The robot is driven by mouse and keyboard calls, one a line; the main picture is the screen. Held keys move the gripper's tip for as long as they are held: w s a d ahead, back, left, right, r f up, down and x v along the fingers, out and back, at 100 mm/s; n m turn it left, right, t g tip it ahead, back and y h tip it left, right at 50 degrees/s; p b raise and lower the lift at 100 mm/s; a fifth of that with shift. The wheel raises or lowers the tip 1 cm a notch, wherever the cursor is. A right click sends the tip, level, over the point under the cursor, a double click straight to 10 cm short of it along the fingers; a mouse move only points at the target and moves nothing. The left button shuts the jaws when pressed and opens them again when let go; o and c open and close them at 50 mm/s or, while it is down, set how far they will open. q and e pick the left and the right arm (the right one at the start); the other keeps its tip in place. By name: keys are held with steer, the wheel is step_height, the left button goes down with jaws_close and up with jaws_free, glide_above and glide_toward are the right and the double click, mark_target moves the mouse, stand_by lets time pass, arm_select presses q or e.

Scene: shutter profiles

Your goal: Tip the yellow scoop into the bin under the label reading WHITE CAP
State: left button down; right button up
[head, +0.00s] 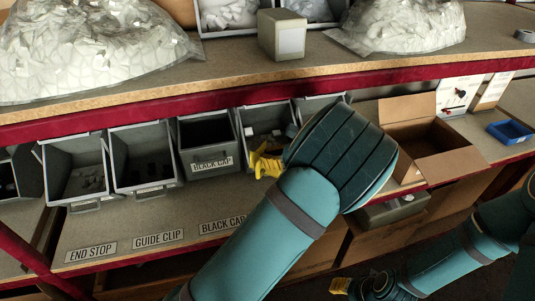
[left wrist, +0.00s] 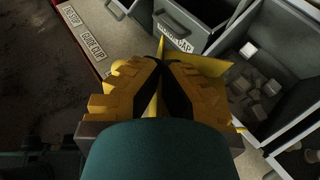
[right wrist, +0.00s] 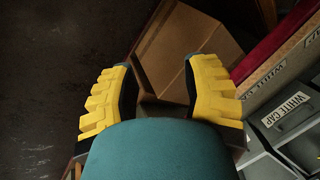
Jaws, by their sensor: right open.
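My left gripper (left wrist: 165,85) is shut on the yellow scoop (left wrist: 208,66), whose thin bright edges show between and beside the fingers. In the head view the left gripper (head: 264,163) is in front of the bin right of the BLACK CAP bin (head: 213,163); the forearm hides much there. The left wrist view shows pale pieces in a bin (left wrist: 262,88) beside the scoop. The scoop's contents are hidden. The WHITE CAP label (right wrist: 287,109) on a grey bin front shows in the right wrist view. My right gripper (right wrist: 165,90) is open and empty, low at the right.
Grey bins stand in a row, with END STOP (head: 91,251) and GUIDE CLIP (head: 158,238) labels on the shelf edge. An open carton (head: 438,165) and blue tray (head: 510,131) are to the right. A red-edged upper shelf (head: 150,112) hangs above the bins.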

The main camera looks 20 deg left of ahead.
arm_select(q)
steer(key=s+d+n+b, duration=0.1)
steer(key=s+d+b, duration=0.2)
steer(key=s, duration=0.3)
steer(key=shift+s+d+f+t+b, duration=0.3)
steer(key=shift+s+d+t+b, duration=0.1)
steer(key=shift+b, duration=0.45)
steer(key=shift+a, duration=0.1)
steer(key=s+a+f+m+t+h, duration=0.1)
steer(key=a+f+m+t+h, duration=0.2)
steer(key=f, duration=0.9)
steer(key=m+t, duration=0.2)
steer(key=t, duration=0.1)
steer(key=shift+s+a+m, duration=0.2)
steer(key=shift+s+m, duration=0.1)
steer(key=shift+a, duration=0.1)
